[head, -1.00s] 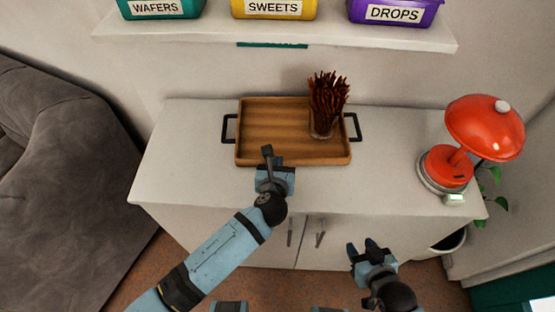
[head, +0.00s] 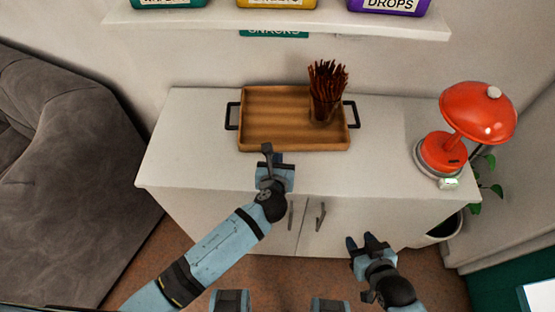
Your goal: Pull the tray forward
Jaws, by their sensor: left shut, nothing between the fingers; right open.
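The wooden tray (head: 270,133) lies flat on the white cabinet top, with a black handle at each short side. A glass (head: 322,108) full of thin brown sticks stands upright in its right part. My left gripper (head: 268,153) is shut and empty at the tray's front edge, left of the middle. I cannot tell whether it touches the tray. My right gripper (head: 361,241) is open and empty, low in front of the cabinet doors, well apart from the tray.
A red lamp (head: 478,113) stands on the right end of the cabinet top (head: 190,160). A shelf (head: 280,22) with several labelled bins hangs above. A grey sofa (head: 75,190) is at the left. The cabinet top left of the tray is clear.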

